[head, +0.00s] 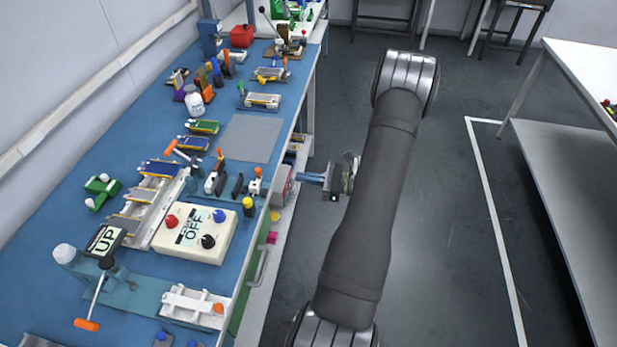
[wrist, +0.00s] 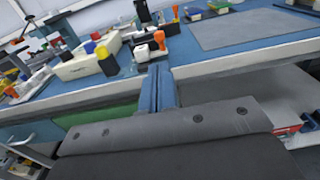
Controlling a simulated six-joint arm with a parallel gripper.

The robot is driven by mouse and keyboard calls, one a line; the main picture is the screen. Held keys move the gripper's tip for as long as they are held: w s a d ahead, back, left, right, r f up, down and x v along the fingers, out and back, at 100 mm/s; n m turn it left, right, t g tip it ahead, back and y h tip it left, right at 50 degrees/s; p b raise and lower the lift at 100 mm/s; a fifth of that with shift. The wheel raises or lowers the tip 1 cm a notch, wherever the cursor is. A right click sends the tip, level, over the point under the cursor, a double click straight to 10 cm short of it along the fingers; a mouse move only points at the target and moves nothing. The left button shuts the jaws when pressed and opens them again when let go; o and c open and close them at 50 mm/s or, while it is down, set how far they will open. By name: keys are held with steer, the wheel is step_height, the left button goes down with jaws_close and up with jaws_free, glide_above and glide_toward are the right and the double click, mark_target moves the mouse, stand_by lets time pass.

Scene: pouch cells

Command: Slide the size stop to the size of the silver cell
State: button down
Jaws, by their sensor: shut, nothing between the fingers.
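My gripper (head: 312,177) is off the right edge of the blue bench, with its blue fingers pointing left toward it. In the wrist view the blue fingers (wrist: 160,85) are together, with nothing between them. A flat silver cell (head: 262,100) lies in a small holder farther back on the bench; a similar silvery one (head: 271,73) lies behind it. A white sliding block with an orange knob (head: 193,304) sits on the blue-grey fixture at the near edge. I cannot tell for sure whether it is the size stop. My gripper touches none of these.
A cream box marked OFF (head: 195,235) with coloured knobs stands near the bench edge. Beside it are a stepped grey rack (head: 137,218), an UP sign (head: 104,240) and small upright tools (head: 215,178). A grey mat (head: 250,138) is bare. The floor right of my arm is clear.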

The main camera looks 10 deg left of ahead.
mark_target(256, 182)
steer(key=a, duration=1)
steer(key=shift+a, duration=0.8)
steer(key=shift+d, duration=0.15)
